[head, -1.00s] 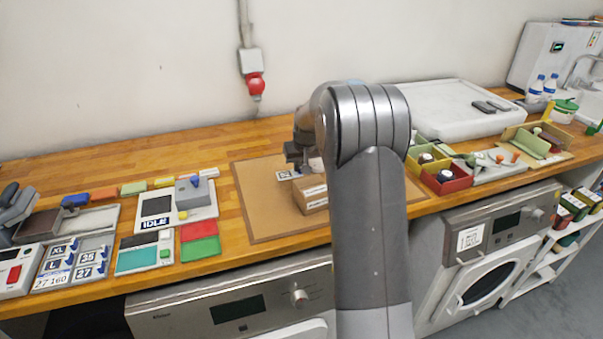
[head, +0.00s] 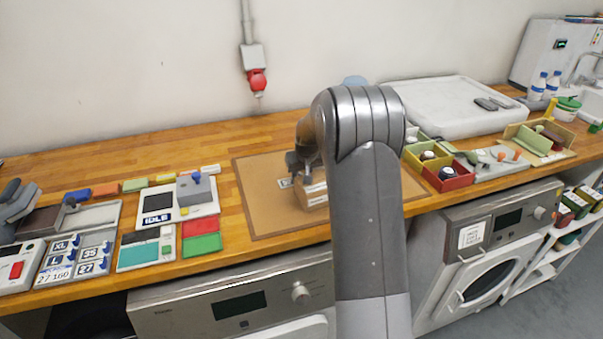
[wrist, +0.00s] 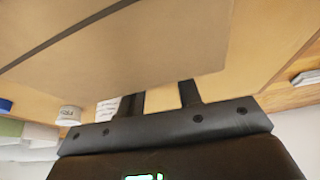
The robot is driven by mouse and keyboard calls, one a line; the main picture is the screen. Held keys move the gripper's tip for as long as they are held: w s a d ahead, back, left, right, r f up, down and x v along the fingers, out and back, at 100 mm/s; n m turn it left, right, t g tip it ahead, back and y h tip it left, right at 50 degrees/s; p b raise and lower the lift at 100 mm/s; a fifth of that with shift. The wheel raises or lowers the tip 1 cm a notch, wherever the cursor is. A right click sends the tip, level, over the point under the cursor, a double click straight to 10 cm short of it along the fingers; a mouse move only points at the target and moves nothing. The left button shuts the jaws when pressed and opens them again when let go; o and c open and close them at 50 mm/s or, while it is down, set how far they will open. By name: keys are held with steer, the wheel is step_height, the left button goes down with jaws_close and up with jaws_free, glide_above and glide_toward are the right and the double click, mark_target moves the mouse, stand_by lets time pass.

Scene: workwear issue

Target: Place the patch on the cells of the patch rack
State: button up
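A small white printed patch (head: 285,183) lies on the brown mat, partly hidden by my gripper. A grey rack with blue-and-white marked cells (head: 94,253), reading XL, L, 35 and 27, stands at the front left; it looks like the patch rack. A longer label there reads 27 160. My gripper (head: 303,174) is low over the mat, beside the patch and close to a cardboard box (head: 313,191). In the wrist view its two fingers (wrist: 162,95) stand apart with a gap between them and nothing clearly held. Their contact with the box or mat cannot be told.
The brown mat (head: 262,210) is mostly bare at its left. A device reading IDLE (head: 157,218) and red and green pads (head: 201,243) lie between it and the rack. Yellow and red bins (head: 450,180) stand at the right, a white tray (head: 455,112) behind.

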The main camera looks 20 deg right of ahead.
steer(key=v, duration=1.2)
steer(key=s+a+r, duration=0.5)
steer(key=s+r, duration=0.2)
steer(key=s, duration=0.3)
steer(key=s+a, duration=0.3)
steer(key=s, duration=1.1)
steer(key=s+a+t, duration=0.1)
steer(key=s+a, duration=0.2)
steer(key=s, duration=1)
steer(key=shift+s+a+r, duration=0.15)
steer(key=shift+s+r, duration=0.15)
steer(key=shift+s, duration=0.1)
steer(key=shift+o, duration=0.6)
steer(key=shift+s+f, duration=0.3)
steer(key=shift+s, duration=0.2)
steer(key=shift+w, duration=0.1)
